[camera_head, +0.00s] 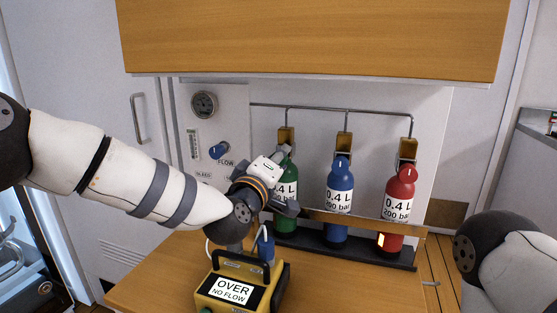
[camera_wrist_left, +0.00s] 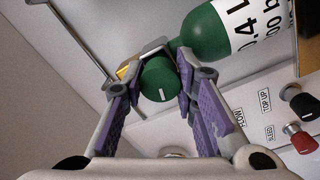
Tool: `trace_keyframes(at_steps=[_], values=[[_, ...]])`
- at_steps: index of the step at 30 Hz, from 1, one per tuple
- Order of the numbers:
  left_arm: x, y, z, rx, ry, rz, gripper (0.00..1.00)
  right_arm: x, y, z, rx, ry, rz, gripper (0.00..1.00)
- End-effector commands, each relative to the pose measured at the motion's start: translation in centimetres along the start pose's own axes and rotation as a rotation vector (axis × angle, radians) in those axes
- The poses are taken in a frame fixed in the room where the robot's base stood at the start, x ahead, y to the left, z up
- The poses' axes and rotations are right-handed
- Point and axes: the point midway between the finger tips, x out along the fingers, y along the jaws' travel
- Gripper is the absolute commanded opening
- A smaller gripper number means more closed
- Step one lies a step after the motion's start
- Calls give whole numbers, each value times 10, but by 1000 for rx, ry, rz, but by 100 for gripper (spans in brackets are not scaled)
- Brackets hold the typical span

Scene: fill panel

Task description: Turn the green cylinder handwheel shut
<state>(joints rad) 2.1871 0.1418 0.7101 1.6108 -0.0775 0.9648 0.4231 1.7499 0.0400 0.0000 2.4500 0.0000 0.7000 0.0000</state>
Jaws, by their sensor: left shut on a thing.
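The green cylinder (camera_head: 287,222) stands leftmost of three bottles in a rack, partly hidden by my left arm. Its green round handwheel (camera_wrist_left: 160,86) has a short white mark and sits between the purple finger pads in the left wrist view. My left gripper (camera_wrist_left: 157,78) is shut on this handwheel, with one finger on each side. In the head view the gripper (camera_head: 285,160) covers most of the cylinder's neck. The cylinder (camera_wrist_left: 210,35) also shows behind the fingers in the wrist view. My right gripper is out of view; only part of my right arm shows.
Blue (camera_head: 338,225) and red (camera_head: 390,240) cylinders stand to the right in the black rack (camera_head: 345,248), joined by piping above. A yellow box (camera_head: 238,290) reading "OVER NO FLOW" stands below my left arm. A gauge (camera_head: 204,105) and blue flow knob (camera_head: 219,150) are on the panel.

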Motion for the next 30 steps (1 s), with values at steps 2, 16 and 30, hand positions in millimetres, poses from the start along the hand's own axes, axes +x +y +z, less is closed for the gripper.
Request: trace_keyframes(at_steps=[2,16,30], values=[[0,3,-2,72,2,5,0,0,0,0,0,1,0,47],[0,3,-1,519,-17,8,0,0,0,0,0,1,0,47],[0,3,-1,957,-33,9,0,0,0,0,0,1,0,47]])
